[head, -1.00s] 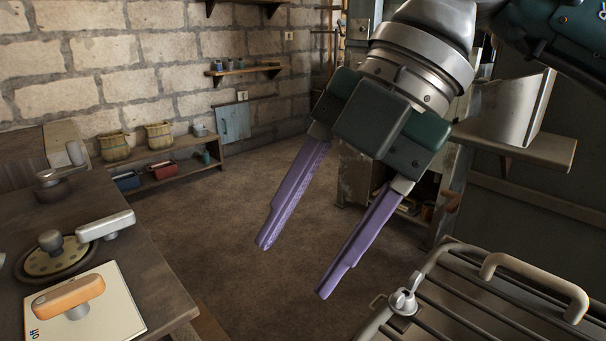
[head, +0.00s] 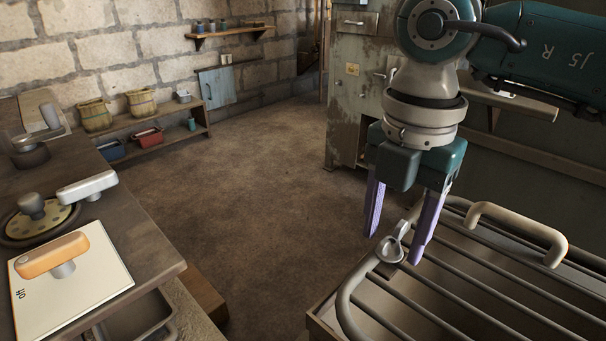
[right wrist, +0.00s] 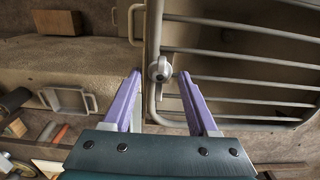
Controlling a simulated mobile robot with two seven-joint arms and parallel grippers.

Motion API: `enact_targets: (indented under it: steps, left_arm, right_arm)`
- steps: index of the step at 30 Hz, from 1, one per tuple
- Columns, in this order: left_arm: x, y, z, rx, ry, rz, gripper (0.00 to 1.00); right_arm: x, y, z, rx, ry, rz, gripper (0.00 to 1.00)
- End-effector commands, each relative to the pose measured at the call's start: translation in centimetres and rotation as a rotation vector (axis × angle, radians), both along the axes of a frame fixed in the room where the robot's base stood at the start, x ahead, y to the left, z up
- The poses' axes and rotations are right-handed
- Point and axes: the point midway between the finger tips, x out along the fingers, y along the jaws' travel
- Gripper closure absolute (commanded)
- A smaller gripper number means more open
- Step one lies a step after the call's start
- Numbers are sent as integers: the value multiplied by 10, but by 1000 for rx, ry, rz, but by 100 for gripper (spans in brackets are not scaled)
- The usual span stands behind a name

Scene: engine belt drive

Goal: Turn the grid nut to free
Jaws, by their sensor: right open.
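My right gripper (head: 396,250) is open, with two purple fingers pointing down, one on each side of the nut in the head view. In the right wrist view its fingers (right wrist: 160,74) are apart with nothing between them; I cannot tell the exact height gap to the nut. My left gripper is not in view.
At the left, a wooden table (head: 150,262) carries an orange-handled knob (head: 52,257) on a white plate and a grey-handled knob (head: 87,187). The floor (head: 250,170) between is clear.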

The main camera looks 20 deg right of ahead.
Motion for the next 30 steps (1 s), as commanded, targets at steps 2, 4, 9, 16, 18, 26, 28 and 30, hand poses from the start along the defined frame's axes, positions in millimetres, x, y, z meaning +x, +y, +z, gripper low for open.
enact_targets:
  steps: [2,4,9,16,18,26,28,30]
  left_arm:
    - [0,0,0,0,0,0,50]
    - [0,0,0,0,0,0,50]
    - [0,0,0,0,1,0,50]
    - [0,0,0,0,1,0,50]
    - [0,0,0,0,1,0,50]
    - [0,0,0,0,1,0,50]
    - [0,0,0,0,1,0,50]
    - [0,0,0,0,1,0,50]
  right_arm:
    - [0,0,-2,0,0,1,41]
    - [0,0,-2,0,-1,1,41]
    - [0,0,-1,0,0,1,48]
    - [0,0,-1,0,0,1,74]
    - [0,0,-1,0,0,1,81]
    - [0,0,-1,0,0,1,100]
    - [0,0,-1,0,0,1,100]
    - [0,0,-1,0,0,1,100]
